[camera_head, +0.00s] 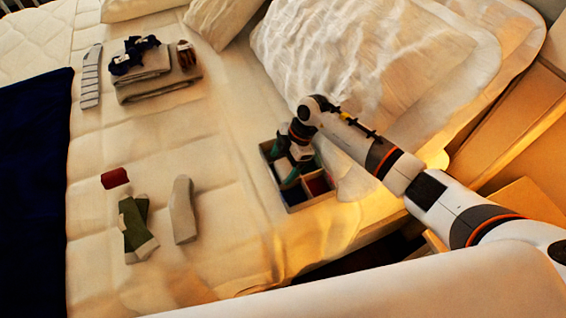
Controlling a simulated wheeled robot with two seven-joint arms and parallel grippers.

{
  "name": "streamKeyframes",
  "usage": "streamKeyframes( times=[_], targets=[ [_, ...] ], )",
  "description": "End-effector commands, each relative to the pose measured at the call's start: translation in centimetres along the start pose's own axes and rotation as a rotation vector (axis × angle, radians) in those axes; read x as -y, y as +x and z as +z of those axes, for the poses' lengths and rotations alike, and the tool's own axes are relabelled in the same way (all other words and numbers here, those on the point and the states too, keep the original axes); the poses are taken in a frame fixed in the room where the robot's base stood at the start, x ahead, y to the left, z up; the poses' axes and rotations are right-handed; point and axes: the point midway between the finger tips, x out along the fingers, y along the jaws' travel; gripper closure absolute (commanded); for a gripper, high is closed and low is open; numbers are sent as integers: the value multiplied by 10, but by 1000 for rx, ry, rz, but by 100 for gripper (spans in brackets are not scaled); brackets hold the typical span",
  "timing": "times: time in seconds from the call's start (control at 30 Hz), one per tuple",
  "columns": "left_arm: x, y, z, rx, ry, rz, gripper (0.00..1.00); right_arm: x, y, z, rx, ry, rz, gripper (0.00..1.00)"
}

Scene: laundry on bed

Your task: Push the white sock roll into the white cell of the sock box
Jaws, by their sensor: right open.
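The sock box (297,207) is a tan tray with divided cells near the right side of the bed. Its front cells hold something dark blue (293,195) and something dark red (318,186). A white shape, likely the white sock roll (283,168), shows at the box's left side, just below my right gripper. I cannot tell whether it sits down in its cell or stands proud. My right gripper (291,153) is over the back of the box, pointing down and open; its fingers are small and dark, and contact is unclear. It hides the back cells. My left gripper is not in view.
A grey-white sock (183,210), a green and white sock pair (135,228) and a red roll (115,178) lie left of the box. Folded towels (155,88) lie further back. A rumpled white pillow (385,55) is behind my right arm. Bed between is clear.

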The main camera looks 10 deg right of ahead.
Motion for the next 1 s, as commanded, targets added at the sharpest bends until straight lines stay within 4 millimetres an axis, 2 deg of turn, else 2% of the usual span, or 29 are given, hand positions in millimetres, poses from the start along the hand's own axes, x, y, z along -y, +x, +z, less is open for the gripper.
streamKeyframes(
  times=[0.3, 0.5, 0.7, 1.0],
  targets=[
    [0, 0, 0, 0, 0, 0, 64, 1, -64, -1, -3, -2, -6, 15],
    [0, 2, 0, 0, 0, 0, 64, 1, -98, -1, -2, -1, -3, 15],
    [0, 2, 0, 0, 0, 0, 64, 0, -113, -1, -1, 0, -2, 15],
    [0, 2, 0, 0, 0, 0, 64, 0, -114, 0, -1, 0, -1, 15]
  ],
)
